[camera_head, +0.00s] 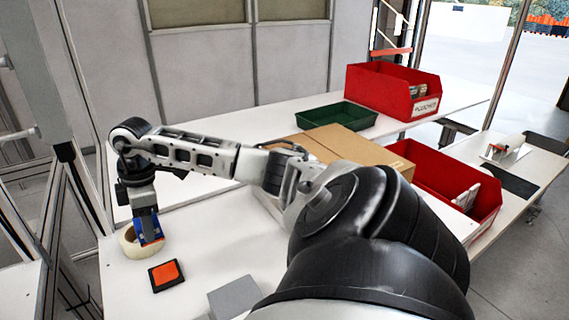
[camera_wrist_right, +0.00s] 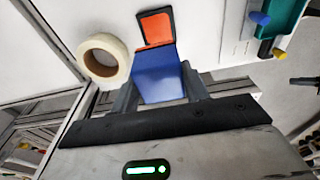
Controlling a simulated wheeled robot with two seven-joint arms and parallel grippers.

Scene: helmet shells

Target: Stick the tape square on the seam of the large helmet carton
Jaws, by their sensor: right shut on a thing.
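My right gripper (camera_head: 149,222) points down over the white table at the left of the head view. I cannot tell for certain whether this blue piece is the tape square. An orange square on a black pad (camera_head: 166,275) lies on the table just in front of it. The large brown carton (camera_head: 340,146) stands farther right, partly hidden by my right arm; its seam is not clear. My left gripper is not in view.
A cream tape roll (camera_head: 129,244) lies beside the gripper. A grey block (camera_head: 234,299) is at the front edge. A green tray (camera_head: 335,116) and a red bin (camera_head: 392,92) stand behind the carton; another red bin (camera_head: 445,185) is right of it. Bare table lies left of the carton.

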